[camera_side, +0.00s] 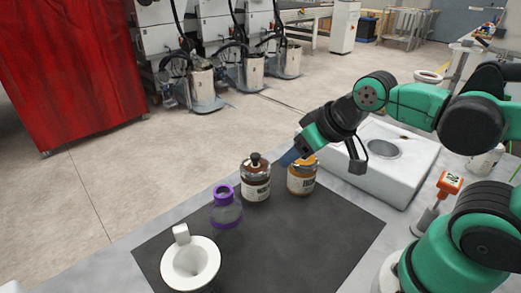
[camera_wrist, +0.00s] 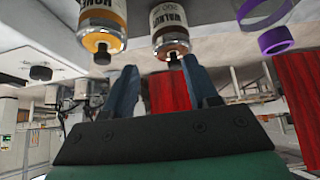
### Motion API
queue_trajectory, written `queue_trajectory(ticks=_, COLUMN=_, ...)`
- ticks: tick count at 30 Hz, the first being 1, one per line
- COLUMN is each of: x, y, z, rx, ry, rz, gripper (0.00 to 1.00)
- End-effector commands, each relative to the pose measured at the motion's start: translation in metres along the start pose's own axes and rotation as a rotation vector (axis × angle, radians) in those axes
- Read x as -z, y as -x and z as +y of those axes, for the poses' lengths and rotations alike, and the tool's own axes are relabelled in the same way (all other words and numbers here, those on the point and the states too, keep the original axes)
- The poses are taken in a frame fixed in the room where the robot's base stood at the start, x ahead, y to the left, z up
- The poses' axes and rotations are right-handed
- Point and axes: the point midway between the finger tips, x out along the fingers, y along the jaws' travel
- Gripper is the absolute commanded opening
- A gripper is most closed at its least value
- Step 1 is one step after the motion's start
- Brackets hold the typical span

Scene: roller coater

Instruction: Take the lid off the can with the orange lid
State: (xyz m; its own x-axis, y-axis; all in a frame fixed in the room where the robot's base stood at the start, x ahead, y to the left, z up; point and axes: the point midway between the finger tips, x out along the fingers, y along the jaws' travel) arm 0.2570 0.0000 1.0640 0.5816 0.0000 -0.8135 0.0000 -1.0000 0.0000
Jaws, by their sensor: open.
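The can with the orange lid (camera_side: 302,178) stands upright on the dark mat (camera_side: 300,245), right of a similar brown can (camera_side: 256,182) with a black knob. In the wrist view the orange-lidded can (camera_wrist: 102,18) appears upside down at upper left, its orange lid (camera_wrist: 101,41) with a dark knob facing me. My gripper (camera_side: 286,159) has blue fingers near the tops of the two cans in the side view, partly covering the orange lid. In the wrist view my gripper (camera_wrist: 163,88) is open, with no object between the fingers; the lid is beyond and left of them.
A clear bottle with purple rings (camera_side: 226,210) stands left of the cans, and a white funnel-like vessel (camera_side: 190,262) at the mat's front left. A white block with a round recess (camera_side: 375,165) is behind right. An orange-topped tool (camera_side: 446,187) stands at right. The mat's right front is clear.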

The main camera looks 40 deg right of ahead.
Motion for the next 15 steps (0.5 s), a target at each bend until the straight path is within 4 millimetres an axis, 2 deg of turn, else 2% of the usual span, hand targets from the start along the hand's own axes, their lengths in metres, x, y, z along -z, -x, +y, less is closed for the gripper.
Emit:
queue_trajectory(ticks=2, x=0.000, y=0.000, z=0.000, rx=0.000, ry=0.000, rz=0.000, gripper=0.53)
queue_trajectory(ticks=3, x=0.000, y=0.000, z=0.000, rx=0.000, ry=0.000, rz=0.000, gripper=0.61)
queue_trajectory(ticks=4, x=0.000, y=0.000, z=0.000, rx=0.000, ry=0.000, rz=0.000, gripper=0.63)
queue_trajectory(ticks=12, x=0.000, y=0.000, z=0.001, rx=-0.001, ry=0.002, rz=-0.004, gripper=0.63)
queue_trajectory(ticks=15, x=0.004, y=0.000, z=0.012, rx=-0.005, ry=0.026, rz=-0.044, gripper=0.63)
